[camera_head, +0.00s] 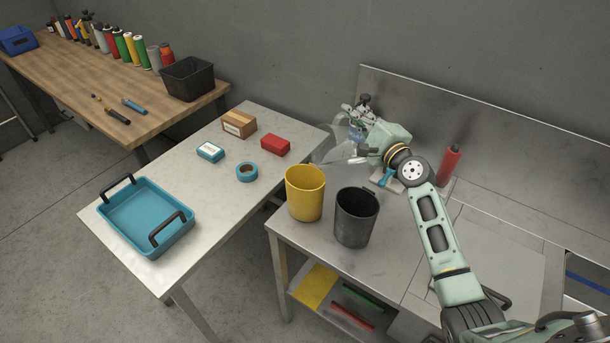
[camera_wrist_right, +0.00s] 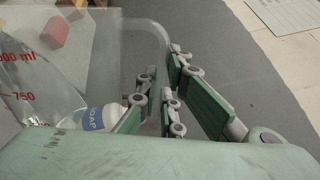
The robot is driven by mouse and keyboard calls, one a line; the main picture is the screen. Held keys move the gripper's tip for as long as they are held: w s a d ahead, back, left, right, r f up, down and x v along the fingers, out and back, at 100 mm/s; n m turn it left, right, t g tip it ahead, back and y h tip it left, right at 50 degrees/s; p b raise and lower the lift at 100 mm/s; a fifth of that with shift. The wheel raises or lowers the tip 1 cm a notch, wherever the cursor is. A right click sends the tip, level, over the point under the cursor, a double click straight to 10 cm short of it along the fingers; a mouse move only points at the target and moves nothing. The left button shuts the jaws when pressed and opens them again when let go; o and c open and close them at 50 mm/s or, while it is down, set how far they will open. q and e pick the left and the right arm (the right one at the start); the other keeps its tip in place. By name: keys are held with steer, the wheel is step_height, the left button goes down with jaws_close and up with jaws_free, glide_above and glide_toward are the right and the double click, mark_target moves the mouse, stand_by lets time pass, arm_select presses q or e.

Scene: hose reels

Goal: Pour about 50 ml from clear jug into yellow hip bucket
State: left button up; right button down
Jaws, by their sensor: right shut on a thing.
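The clear jug (camera_head: 338,148) is held up behind the yellow hip bucket (camera_head: 305,196), tilted with its mouth end toward the bucket's far rim. In the right wrist view the jug (camera_wrist_right: 40,75) shows red volume marks and a slanted edge that may be liquid. My right gripper (camera_head: 354,122) is shut on the jug's handle, its fingers (camera_wrist_right: 160,88) around the clear handle in the wrist view. The yellow bucket stands upright on the metal bench. I see no clear stream, and the bucket's inside bottom is hidden. My left gripper is not in view.
A dark grey bucket (camera_head: 355,221) stands close right of the yellow one. A red bottle (camera_head: 450,164) is at the bench's back. A soap bottle (camera_wrist_right: 92,118) shows behind the jug. The left table holds a blue tray (camera_head: 147,219), tape (camera_head: 247,172) and boxes.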

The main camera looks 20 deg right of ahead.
steer(key=shift+a+r, duration=0.25)
steer(key=shift+a, duration=0.05)
steer(key=shift+s+a+r+n+p, duration=0.1)
steer(key=shift+a+r+n+p, duration=0.1)
steer(key=shift+a+n+p, duration=0.25)
stand_by(1.6)
steer(key=d+f+b, duration=0.1)
steer(key=d+f+m+b, duration=0.1)
steer(key=b, duration=0.1)
steer(key=shift+d+f, duration=0.1)
steer(key=shift+f, duration=0.2)
steer(key=d+f+m, duration=0.1)
steer(key=m, duration=0.1)
steer(key=w+d+f+m+b, duration=0.1)
steer(key=d+m, duration=0.1)
steer(key=shift+d+f, duration=0.1)
steer(key=shift+d, duration=0.1)
steer(key=shift+d+f+m+b, duration=0.35)
steer(key=shift+f+m+b, duration=0.3)
steer(key=shift+f+m, duration=0.15)
steer(key=shift+w+d+f, duration=0.1)
steer(key=shift+d+f, duration=0.15)
steer(key=shift+a+r, duration=0.1)
